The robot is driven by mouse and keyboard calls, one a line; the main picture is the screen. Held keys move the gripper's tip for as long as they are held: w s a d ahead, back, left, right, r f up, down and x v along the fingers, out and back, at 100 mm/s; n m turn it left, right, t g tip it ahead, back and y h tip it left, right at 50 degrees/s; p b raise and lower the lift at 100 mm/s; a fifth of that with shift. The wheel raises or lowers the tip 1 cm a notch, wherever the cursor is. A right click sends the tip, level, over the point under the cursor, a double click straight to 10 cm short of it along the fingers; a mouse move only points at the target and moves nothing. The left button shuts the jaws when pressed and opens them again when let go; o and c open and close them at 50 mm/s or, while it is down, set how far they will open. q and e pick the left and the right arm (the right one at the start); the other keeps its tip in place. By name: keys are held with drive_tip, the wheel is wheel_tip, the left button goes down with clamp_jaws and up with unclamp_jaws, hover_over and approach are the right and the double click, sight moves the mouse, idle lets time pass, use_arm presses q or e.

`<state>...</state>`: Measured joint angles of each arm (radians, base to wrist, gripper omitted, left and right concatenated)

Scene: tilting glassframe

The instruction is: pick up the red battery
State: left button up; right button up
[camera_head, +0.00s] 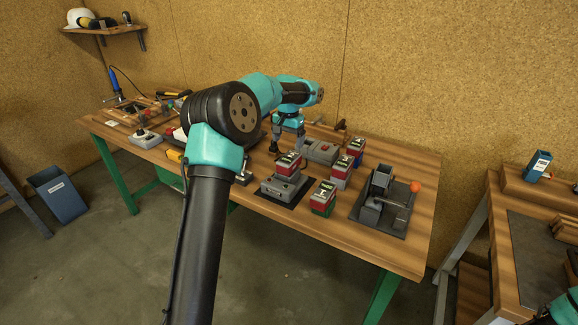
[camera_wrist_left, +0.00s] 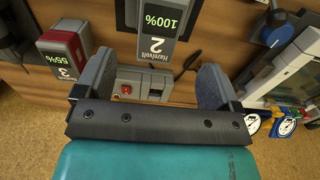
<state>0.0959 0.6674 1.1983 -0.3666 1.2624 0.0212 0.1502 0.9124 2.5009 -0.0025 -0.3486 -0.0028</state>
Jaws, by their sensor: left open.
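Several box-shaped batteries with dark label faces stand on the workbench (camera_head: 410,215). In the head view, one red battery (camera_head: 323,198) stands near the front edge, another (camera_head: 342,170) stands behind it, and one (camera_head: 288,163) sits on a grey charger (camera_head: 280,187). In the left wrist view, a red-sided battery (camera_wrist_left: 68,48) reads "3" and "55%". A battery (camera_wrist_left: 160,28) labelled "2" and "100%" lies ahead of the fingers. I cannot tell which one the task names. My left gripper (camera_head: 287,143) is open and empty above the bench; its two fingers also show in the wrist view (camera_wrist_left: 154,65).
A dark tray fixture (camera_head: 385,205) with an orange knob is at the right. Tools clutter the bench's left.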

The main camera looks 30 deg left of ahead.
sight(289, 157)
use_arm(q)
drive_tip(key=shift+f, duration=2.1)
drive_tip(key=shift+w+f, duration=0.15)
drive_tip(key=shift+f, duration=2.45)
drive_tip(key=shift+f, duration=0.2)
drive_tip(key=c, duration=1.1)
drive_tip(key=shift+r, duration=0.1)
wheel_tip(289, 157, up, 10)
drive_tip(key=shift+r, duration=0.2)
